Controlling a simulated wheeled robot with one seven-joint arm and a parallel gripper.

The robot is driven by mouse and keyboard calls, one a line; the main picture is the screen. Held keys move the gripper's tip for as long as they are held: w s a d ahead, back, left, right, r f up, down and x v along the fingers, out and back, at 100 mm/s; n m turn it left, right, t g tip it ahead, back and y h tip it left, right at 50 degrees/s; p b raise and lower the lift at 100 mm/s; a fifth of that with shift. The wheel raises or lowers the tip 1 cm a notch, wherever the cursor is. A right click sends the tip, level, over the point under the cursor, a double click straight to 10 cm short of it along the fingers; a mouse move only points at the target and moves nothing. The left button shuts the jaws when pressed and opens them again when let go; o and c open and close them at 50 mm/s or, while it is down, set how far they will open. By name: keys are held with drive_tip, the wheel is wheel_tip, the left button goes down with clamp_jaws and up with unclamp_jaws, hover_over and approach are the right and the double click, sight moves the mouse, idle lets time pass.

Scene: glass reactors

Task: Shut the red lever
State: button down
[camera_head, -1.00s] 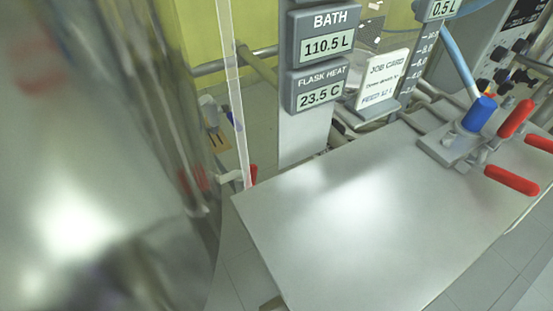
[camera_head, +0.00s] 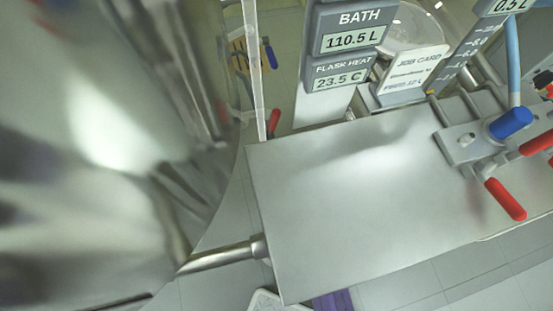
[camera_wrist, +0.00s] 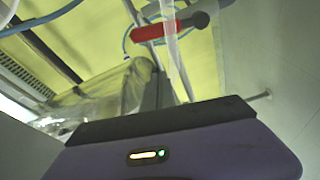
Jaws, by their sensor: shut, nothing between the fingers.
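Several red levers show. In the head view one small red lever (camera_head: 274,123) hangs beside the clear vertical tube, partly hidden behind the table's back-left corner. Two larger red levers, one lower (camera_head: 505,199) and one at the right edge (camera_head: 540,143), sit on the valve block. In the wrist view a red lever (camera_wrist: 165,30) with a dark end lies across a clear tube, above my gripper (camera_wrist: 160,118). My gripper, purple with a black front edge, is shut and empty, apart from that lever. I cannot tell for sure which head-view lever this is.
A bare metal table (camera_head: 350,200) fills the middle of the head view. A blue handle (camera_head: 511,123) stands on the valve block. The clear tube (camera_head: 255,70), displays (camera_head: 349,45) and job card (camera_head: 412,72) stand behind. A large shiny vessel (camera_head: 100,150) blocks the left.

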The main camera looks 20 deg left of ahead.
sight(272, 131)
drive_tip(key=shift+w+a+f+b, duration=0.1)
drive_tip(key=shift+w+a, duration=0.25)
drive_tip(key=shift+w, duration=0.75)
drive_tip(key=shift+w+a+f+b, duration=0.1)
drive_tip(key=shift+w+a, duration=0.2)
drive_tip(key=shift+w, duration=0.8)
drive_tip(key=shift+w+a+f+b, duration=0.1)
drive_tip(key=shift+w+a, duration=0.25)
drive_tip(key=shift+w, duration=0.75)
drive_tip(key=w+d+f+m+t+h+b, duration=0.1)
drive_tip(key=w+d+f+m+t+b, duration=0.3)
drive_tip(key=m, duration=1.4)
drive_tip(key=shift+w+d+f+m+t+h+b, duration=0.35)
drive_tip(key=shift+w+d+f+b, duration=0.3)
drive_tip(key=shift+d+f+b, duration=0.85)
